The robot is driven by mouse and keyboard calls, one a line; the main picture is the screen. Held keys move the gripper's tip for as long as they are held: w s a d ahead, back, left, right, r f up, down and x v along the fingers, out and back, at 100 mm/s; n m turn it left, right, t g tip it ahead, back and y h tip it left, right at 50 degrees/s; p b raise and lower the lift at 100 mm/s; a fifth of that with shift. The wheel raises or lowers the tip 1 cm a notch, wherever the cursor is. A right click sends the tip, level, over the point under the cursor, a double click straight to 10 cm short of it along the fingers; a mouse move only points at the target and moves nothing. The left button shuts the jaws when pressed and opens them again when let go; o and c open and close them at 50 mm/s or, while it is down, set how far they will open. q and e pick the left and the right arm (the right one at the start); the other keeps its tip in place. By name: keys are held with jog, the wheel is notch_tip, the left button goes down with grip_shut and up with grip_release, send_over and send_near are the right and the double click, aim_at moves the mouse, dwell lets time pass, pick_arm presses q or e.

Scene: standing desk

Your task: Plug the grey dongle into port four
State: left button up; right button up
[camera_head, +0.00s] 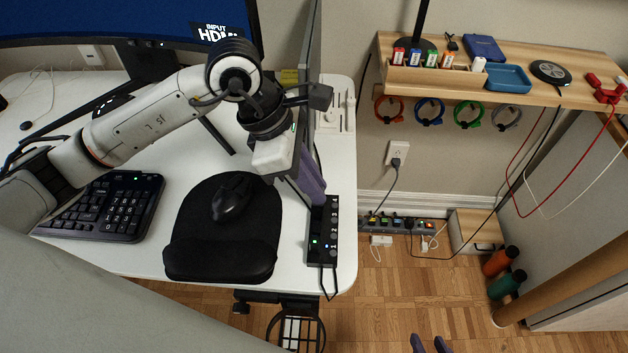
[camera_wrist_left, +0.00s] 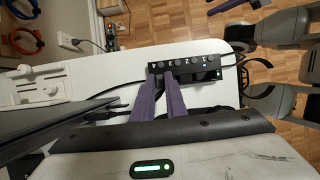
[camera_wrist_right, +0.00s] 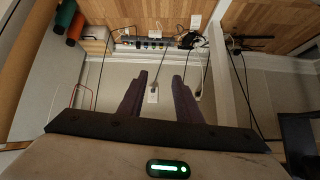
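The black hub (camera_head: 322,235), with numbered ports, lies at the desk's right edge; it also shows in the left wrist view (camera_wrist_left: 205,68). Port four is at its far end in the head view and its left end in the left wrist view. My left gripper (camera_wrist_left: 160,76) has its purple fingertips close together at the port four end, with a narrow dark gap between them. I cannot make out the grey dongle; the fingers may hide it. My right gripper (camera_wrist_right: 159,78) is open and empty, away from the desk; its tips (camera_head: 430,343) show at the bottom of the head view.
A mouse (camera_head: 232,198) rests on a black pad left of the hub, beside a keyboard (camera_head: 105,205). A cable leaves the hub's near end. A wooden shelf (camera_head: 440,80) with several coloured sticks and a blue tray (camera_head: 507,79) is on the wall. A power strip (camera_head: 400,226) is below.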

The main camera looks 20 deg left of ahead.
pick_arm(q)
jog(key=o, duration=0.4)
jog(key=shift+v, duration=0.95)
jog(key=v, duration=0.8)
jog(key=shift+r, duration=0.25)
pick_arm(e)
jog(key=shift+w+a+r, duration=0.2)
jog(key=shift+a+r, duration=0.2)
jog(key=shift+r, duration=0.35)
